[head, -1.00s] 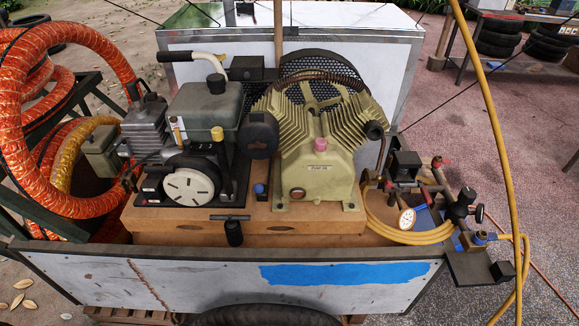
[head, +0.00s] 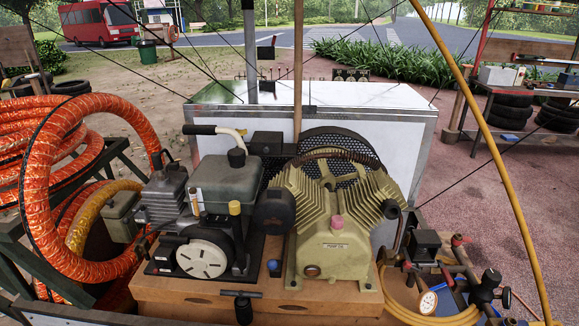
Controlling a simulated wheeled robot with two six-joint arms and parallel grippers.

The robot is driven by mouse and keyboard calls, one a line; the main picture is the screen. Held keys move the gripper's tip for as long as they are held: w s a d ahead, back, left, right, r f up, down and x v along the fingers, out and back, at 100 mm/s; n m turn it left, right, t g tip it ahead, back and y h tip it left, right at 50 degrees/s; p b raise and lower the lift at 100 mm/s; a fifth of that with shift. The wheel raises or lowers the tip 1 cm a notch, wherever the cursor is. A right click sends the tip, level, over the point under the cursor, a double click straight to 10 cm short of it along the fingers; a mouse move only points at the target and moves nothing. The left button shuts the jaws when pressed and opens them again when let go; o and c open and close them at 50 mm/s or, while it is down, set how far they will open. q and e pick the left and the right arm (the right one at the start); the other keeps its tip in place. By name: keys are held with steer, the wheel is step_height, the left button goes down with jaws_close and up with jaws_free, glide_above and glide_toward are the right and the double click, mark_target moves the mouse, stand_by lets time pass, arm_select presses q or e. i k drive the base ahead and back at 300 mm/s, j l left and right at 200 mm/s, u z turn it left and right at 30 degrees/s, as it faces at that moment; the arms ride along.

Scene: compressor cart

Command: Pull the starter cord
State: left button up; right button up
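The small engine (head: 222,187) sits on the left of the wooden cart deck. A round white slotted disc (head: 202,259) is on its front. A black T-shaped handle (head: 242,294) is at the deck's front edge, below and right of the disc; I cannot tell whether it is the starter cord's grip. No cord is clearly visible. Neither of my grippers is in view.
A beige compressor pump (head: 336,225) stands right of the engine. Orange ribbed hose (head: 40,195) loops at the left. A pressure gauge (head: 427,302) and valves are at the right. A white box (head: 408,140) stands behind. A yellow hose (head: 500,165) crosses the right side.

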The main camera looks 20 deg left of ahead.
mark_target(163, 238)
steer(key=u, duration=1.3)
